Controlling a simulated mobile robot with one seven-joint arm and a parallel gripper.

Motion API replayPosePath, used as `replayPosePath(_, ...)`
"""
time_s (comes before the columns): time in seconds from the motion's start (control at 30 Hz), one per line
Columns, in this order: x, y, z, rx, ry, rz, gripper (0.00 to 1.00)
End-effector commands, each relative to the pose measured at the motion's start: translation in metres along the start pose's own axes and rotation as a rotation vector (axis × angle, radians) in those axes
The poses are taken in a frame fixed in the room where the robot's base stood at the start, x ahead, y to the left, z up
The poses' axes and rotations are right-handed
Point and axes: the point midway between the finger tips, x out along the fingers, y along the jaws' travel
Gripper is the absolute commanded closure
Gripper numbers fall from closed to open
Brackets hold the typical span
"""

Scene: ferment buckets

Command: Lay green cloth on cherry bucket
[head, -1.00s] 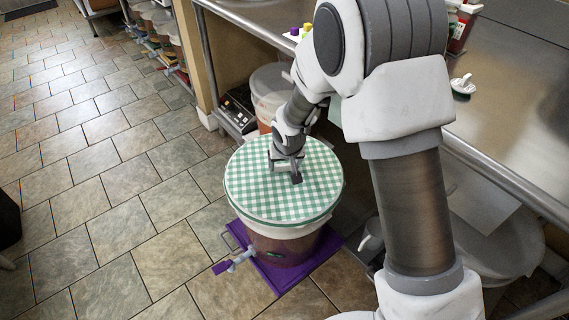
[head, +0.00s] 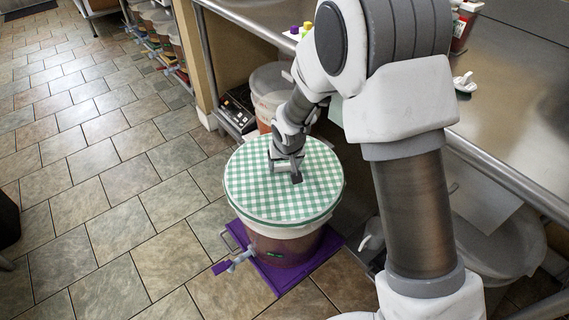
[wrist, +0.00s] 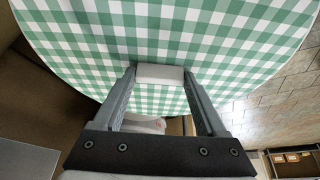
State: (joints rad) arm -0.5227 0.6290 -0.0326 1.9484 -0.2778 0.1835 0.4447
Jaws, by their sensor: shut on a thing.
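The green-and-white checked cloth (head: 255,190) lies flat and round across the top of a bucket (head: 285,248) with reddish contents, and its edge reaches about the rim. The bucket has a small green label and a tap with a purple handle on its front. My gripper (head: 290,174) is over the middle of the cloth, pointing down. In the wrist view, my gripper (wrist: 160,76) is shut on a small white block at the cloth, and the green cloth (wrist: 230,35) spreads out beyond the fingers. Whether the cloth rests fully on the rim all round cannot be told.
The bucket stands on a purple base (head: 275,275) on the tiled floor. A steel table (head: 500,110) is at the right, with another white bucket (head: 272,88) beneath it. Several more buckets (head: 160,25) line the back.

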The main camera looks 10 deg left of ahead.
Motion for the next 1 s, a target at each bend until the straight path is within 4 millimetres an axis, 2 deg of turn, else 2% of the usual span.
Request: replayPosePath(1.0, 0.0092, 0.0000, 0.0036, 0.000, 0.001, 0.000, 0.85)
